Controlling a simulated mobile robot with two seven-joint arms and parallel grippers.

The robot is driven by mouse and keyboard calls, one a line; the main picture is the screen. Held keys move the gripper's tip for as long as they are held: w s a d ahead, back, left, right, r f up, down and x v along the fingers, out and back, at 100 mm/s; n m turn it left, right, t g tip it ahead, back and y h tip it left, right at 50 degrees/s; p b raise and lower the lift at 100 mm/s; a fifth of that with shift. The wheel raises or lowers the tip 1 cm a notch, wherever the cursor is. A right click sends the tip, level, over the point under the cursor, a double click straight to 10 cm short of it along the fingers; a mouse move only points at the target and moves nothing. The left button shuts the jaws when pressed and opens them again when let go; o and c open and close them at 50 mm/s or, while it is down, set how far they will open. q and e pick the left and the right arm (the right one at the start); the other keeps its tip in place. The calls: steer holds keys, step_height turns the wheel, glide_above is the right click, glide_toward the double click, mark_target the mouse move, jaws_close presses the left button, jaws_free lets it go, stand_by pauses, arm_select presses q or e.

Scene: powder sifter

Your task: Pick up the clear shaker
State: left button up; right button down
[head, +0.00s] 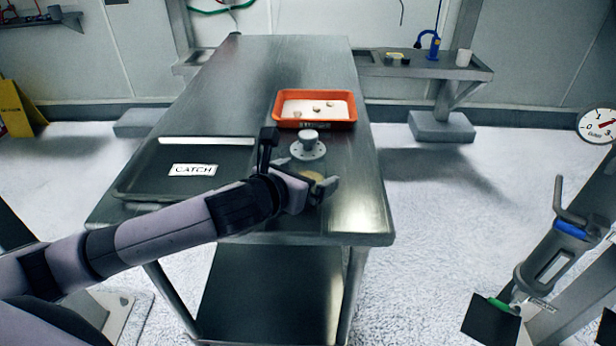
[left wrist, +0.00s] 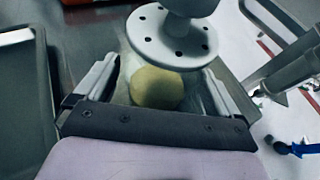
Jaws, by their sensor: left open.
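The clear shaker (head: 313,176) stands near the front right of the metal table, partly hidden by my left gripper in the head view. Its walls are hard to make out; a round, pale yellow fill shows in the left wrist view (left wrist: 157,88). My left gripper (head: 314,187) is open, reaching in from the left at the shaker. In the left wrist view its two fingers (left wrist: 158,72) stand on either side of the yellow fill. I cannot tell whether they touch the shaker. My right gripper is not in view.
A grey knobbed flange with holes (head: 308,149) is just behind the shaker. An orange tray (head: 278,111) with small lumps lies farther back. A dark tray labelled CATCH (head: 145,182) lies to the left. The table's far part (head: 280,62) is clear.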

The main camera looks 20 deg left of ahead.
arm_select(q)
steer(key=shift+w+d+f, duration=0.1)
steer(key=shift+w, duration=0.25)
steer(key=c, duration=1.1)
step_height(320, 180, up, 20)
steer(key=p, duration=0.3)
